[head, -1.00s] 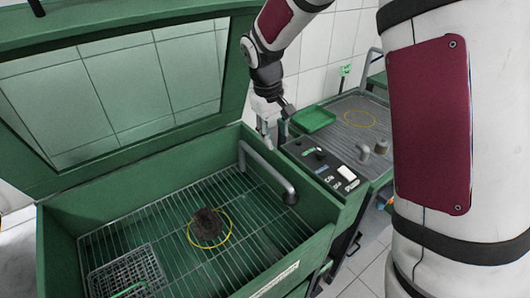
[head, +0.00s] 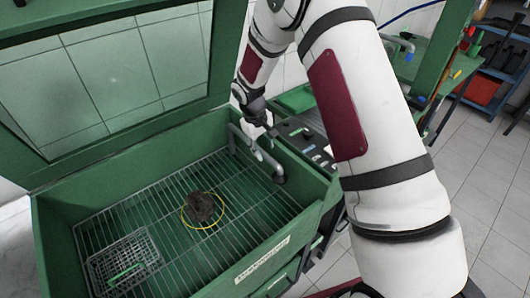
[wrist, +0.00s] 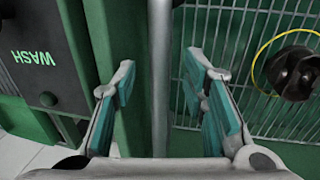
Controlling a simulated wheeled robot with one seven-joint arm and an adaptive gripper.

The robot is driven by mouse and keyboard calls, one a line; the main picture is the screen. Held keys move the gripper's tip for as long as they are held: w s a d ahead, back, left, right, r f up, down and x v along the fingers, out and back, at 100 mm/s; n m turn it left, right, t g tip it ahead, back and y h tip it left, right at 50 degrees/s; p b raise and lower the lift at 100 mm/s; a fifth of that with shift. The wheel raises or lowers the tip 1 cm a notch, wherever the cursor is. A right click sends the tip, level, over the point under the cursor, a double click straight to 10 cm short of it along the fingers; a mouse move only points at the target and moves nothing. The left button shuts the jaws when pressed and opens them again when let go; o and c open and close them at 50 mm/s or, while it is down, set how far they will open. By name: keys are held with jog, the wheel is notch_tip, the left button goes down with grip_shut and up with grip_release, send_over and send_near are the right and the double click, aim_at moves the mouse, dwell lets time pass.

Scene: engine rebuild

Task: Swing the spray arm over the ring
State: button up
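The spray arm (head: 240,140) is a bent grey pipe at the right side of the green wash tank, its end hanging over the grate. The yellow ring (head: 184,218) lies on the grate around a dark part (head: 200,206); the ring (wrist: 254,77) and dark part (wrist: 296,72) also show in the wrist view. My gripper (head: 263,155) is over the spray arm near its outer end. In the wrist view my gripper (wrist: 160,88) is open, with the pipe (wrist: 160,50) running between its teal-padded fingers. A gap shows on both sides. I cannot tell how deep the pipe sits.
The tank's green rim (head: 305,178) borders the grate. A wire basket (head: 125,262) sits at its front left. The raised lid (head: 225,50) stands behind. A dark panel marked WASH (wrist: 35,65) lies beside the tank. My arm covers much of the right side.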

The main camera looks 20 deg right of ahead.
aim_at(265, 154)
jog(key=shift+w+d+f, duration=0.1)
jog(key=shift+d+f, duration=0.1)
jog(key=shift+f, duration=0.6)
jog(key=shift+d+f, duration=0.15)
jog(key=shift+f, duration=0.65)
grip_shut()
